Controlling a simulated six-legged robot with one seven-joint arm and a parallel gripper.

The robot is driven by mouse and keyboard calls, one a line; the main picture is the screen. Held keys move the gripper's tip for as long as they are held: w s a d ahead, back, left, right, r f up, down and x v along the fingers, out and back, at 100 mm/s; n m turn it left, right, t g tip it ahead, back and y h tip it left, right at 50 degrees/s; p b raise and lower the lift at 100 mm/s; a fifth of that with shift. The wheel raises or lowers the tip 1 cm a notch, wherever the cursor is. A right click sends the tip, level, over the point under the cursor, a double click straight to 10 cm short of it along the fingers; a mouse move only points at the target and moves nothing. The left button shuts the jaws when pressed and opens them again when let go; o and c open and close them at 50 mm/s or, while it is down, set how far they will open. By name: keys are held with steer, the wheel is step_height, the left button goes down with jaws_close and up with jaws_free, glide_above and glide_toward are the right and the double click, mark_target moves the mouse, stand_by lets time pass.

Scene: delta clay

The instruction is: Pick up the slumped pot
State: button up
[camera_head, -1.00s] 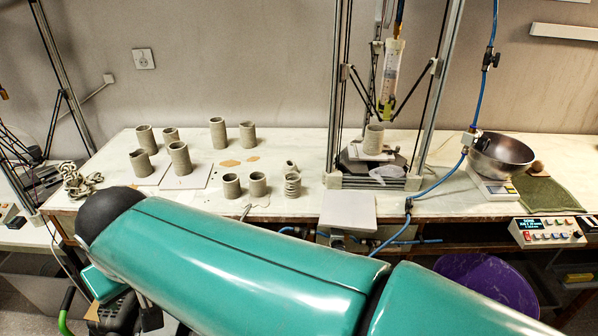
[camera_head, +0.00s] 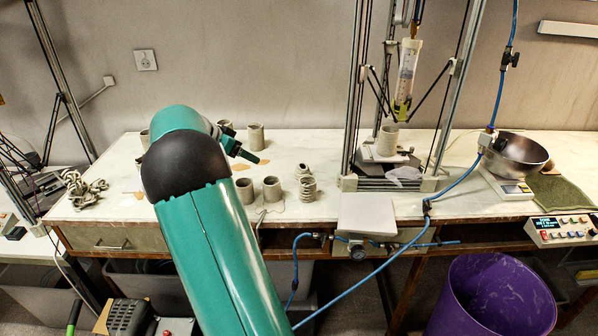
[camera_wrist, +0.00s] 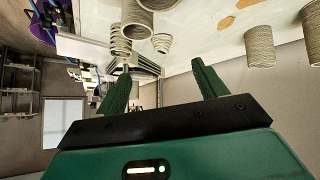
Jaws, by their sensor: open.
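Several grey clay pots stand on the pale bench. A squat pot with loose, bulging coils (camera_head: 306,189) looks the most slumped; a small, tilted clay piece (camera_head: 302,170) sits just behind it. The ridged pot also shows in the wrist view (camera_wrist: 120,42), which is upside down, beyond my left-hand finger. My gripper (camera_wrist: 158,78) is open, with nothing between its green fingers. In the head view it shows partly behind my arm (camera_head: 243,152), above the bench and left of the slumped pot.
Two upright pots (camera_head: 272,189) stand left of the slumped pot. A taller pot (camera_head: 256,137) stands behind. The printer frame (camera_head: 356,90) rises to the right, with a pot (camera_head: 388,140) inside. A white board (camera_head: 366,214) juts at the front edge.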

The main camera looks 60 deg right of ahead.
mark_target(302, 165)
steer(key=s+d+f+m+g, duration=0.1)
steer(key=s+d+f, duration=0.1)
steer(key=d, duration=0.3)
steer(key=s+d+f+m+g, duration=0.1)
steer(key=s+d+f+m, duration=0.1)
steer(key=d, duration=0.4)
steer(key=s+d+f+m+g+h, duration=0.1)
steer(key=s+d+f, duration=0.3)
steer(key=d+f, duration=0.2)
steer(key=shift+m, duration=0.3)
steer(key=x, duration=0.5)
steer(key=shift+s+a+f, duration=0.1)
steer(key=shift+s+f, duration=0.15)
steer(key=shift+f, duration=0.15)
steer(key=shift+r, duration=0.1)
steer(key=c, duration=1.1)
